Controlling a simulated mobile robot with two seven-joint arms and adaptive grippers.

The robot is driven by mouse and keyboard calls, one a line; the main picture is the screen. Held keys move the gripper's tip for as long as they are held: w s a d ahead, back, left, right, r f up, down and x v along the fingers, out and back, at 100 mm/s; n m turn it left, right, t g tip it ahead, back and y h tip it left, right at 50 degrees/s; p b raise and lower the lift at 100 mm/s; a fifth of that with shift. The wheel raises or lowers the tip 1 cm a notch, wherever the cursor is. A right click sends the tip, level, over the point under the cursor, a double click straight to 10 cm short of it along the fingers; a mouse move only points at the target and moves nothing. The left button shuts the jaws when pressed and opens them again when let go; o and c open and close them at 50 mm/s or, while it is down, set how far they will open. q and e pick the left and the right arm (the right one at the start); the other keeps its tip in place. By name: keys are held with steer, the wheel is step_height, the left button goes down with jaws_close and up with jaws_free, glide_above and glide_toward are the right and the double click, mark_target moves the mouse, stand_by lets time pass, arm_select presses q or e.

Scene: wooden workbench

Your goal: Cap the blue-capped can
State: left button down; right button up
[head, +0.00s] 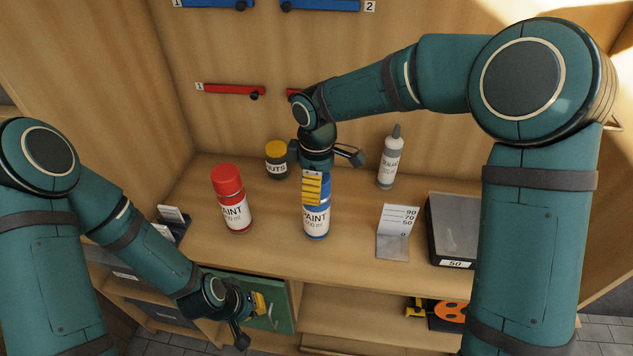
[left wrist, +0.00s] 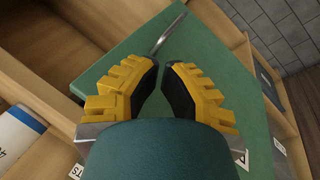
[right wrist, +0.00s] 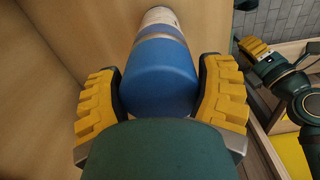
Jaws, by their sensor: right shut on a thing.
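The blue-capped can (head: 316,222) stands upright on the bench with a white PAINT label. Its blue cap (right wrist: 160,78) is between the fingers of my right gripper (right wrist: 160,85), which is shut on it from above. In the head view the cap (head: 322,185) is in line with the top of the can, partly hidden by the yellow finger. I cannot tell whether it is fully seated. My left gripper (left wrist: 161,68) has its fingertips nearly together with nothing between them. It hangs low before the green door (left wrist: 215,55), near the metal handle (left wrist: 168,35).
A red-capped paint can (head: 232,200) stands left of the blue one. A yellow-lidded nuts jar (head: 276,160) and a sealant bottle (head: 389,160) stand behind. The front of the bench (head: 270,250) is clear.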

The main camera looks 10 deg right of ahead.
steer(key=shift+f, duration=0.15)
stand_by(0.4)
steer(key=o, duration=0.7)
steer(key=shift+r+p, duration=1.8)
steer(key=shift+r, duration=0.6)
steer(key=shift+r+p, duration=0.4)
steer(key=shift+r, duration=0.75)
